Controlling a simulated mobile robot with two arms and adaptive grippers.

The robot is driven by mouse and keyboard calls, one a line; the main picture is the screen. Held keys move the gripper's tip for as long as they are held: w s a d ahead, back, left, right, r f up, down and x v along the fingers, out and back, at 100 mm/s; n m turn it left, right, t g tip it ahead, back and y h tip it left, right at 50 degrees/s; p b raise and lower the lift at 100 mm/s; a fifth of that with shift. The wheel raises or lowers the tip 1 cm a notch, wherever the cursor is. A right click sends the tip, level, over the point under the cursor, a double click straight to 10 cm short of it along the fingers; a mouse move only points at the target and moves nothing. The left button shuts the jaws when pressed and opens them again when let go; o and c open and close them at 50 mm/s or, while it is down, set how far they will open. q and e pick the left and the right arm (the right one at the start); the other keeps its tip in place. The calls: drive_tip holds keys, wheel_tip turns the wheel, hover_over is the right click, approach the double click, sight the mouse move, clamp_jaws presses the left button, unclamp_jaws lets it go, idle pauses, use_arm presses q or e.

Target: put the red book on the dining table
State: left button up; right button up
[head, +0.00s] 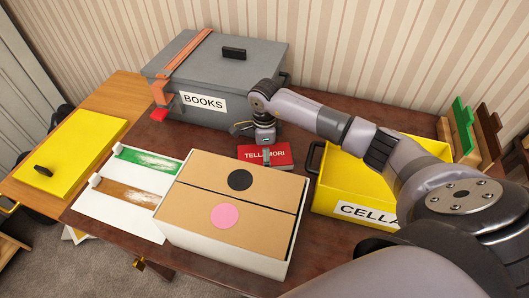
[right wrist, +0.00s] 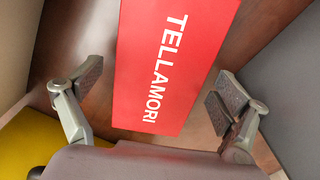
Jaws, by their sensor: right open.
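The red book (head: 265,155), with TELLAMORI in white letters, lies on the dark brown table (head: 205,140) between the grey box, the cardboard-topped box and the yellow crate. My right gripper (head: 266,146) is right over the book, pointing down. In the right wrist view, the red book (right wrist: 165,60) shows between the two spread fingers, with a gap on each side. The gripper is open and holds nothing. Part of the book is hidden behind the gripper in the head view. I cannot tell from the frames whether this is the dining table. My left gripper is not in view.
A lidded grey box (head: 235,60) marked BOOKS, with an orange clamp (head: 187,55), stands behind. A white box with cardboard flaps (head: 205,180) stands in front. A yellow crate (head: 335,175) is right. A yellow lid (head: 75,145) and white painted sheet (head: 120,205) are left.

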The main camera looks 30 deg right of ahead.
wheel_tip(320, 180, up, 12)
drive_tip(key=b, duration=0.1)
drive_tip(key=shift+r, duration=0.15)
idle(0.6)
